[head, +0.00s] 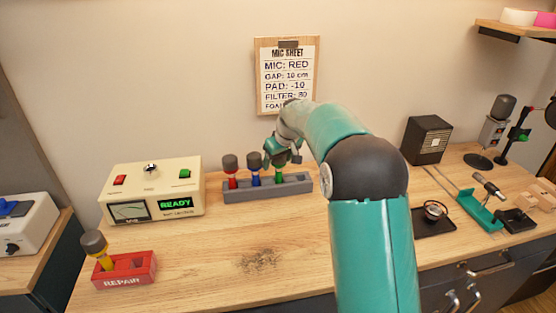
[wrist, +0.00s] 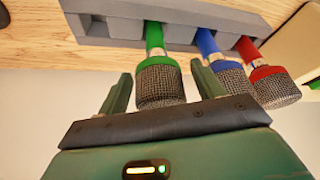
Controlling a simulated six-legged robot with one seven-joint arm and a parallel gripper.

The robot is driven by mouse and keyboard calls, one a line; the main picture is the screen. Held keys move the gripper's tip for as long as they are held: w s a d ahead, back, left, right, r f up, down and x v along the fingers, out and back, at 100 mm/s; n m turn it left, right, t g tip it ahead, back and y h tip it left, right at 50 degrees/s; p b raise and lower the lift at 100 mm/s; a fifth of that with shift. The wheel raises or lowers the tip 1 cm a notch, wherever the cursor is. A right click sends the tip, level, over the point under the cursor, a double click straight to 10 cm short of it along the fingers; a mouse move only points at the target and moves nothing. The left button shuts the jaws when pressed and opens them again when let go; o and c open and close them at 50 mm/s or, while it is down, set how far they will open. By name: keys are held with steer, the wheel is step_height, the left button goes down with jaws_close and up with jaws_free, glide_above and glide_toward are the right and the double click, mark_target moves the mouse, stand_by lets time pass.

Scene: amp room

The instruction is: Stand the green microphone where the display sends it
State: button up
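The green microphone (head: 280,174) stands in the right part of a grey rack (head: 262,190), beside a blue microphone (head: 254,172) and a red microphone (head: 231,172). My gripper (head: 282,155) is over its head, which is mostly hidden in the head view. In the wrist view the open fingers (wrist: 163,84) lie on either side of the green microphone's mesh head (wrist: 160,84), with gaps showing; its green body still reaches into the rack. The display (head: 174,204) on the cream box (head: 150,178) reads READY in green.
A red REPAIR holder (head: 126,273) with a yellow microphone (head: 96,246) stands front left. At right are a black speaker (head: 426,140), stands and a teal cradle (head: 480,210).

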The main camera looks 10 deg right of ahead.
steer(key=v, duration=1.4)
